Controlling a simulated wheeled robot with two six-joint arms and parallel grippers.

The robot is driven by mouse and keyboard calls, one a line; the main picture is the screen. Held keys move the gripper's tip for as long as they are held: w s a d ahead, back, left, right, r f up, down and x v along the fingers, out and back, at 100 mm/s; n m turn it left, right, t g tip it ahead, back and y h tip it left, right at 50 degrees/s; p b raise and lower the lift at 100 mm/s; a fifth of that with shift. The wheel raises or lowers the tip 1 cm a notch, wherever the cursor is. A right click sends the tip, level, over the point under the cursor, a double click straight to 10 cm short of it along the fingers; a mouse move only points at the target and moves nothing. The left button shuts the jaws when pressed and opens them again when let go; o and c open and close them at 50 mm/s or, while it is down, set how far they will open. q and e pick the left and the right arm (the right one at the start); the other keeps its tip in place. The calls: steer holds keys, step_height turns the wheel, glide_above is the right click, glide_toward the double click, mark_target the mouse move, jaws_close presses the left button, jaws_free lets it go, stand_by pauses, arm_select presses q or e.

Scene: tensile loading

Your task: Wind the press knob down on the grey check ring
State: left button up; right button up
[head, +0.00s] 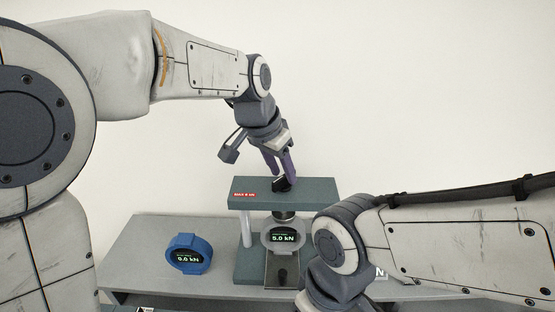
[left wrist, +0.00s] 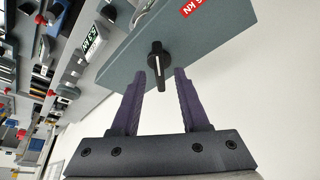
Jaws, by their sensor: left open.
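The grey-green press (head: 310,190) stands on the bench, with a black knob (head: 281,184) on its top plate. The grey check ring (head: 283,249) sits inside the press under the screw, and its display reads 5.0 kN. My left gripper (head: 280,170) points down at the knob from above. In the left wrist view the black knob (left wrist: 156,62), with a white mark, shows between the open purple fingertips (left wrist: 160,78), with gaps on both sides; contact cannot be told. My right arm crosses the lower right of the head view; its jaws are not visible.
A blue ring (head: 188,268) with its own lit display stands on the grey bench (head: 135,255), left of the press. The bench is clear around the blue ring. My right forearm covers the bench to the right of the press.

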arm_select(q)
steer(key=b+v, duration=0.1)
steer(key=v, duration=0.9)
arm_select(e)
steer(key=shift+f, duration=0.7)
arm_select(q)
steer(key=shift+s+f, duration=0.1)
steer(key=shift+f, duration=0.05)
arm_select(e)
steer(key=shift+s, duration=0.1)
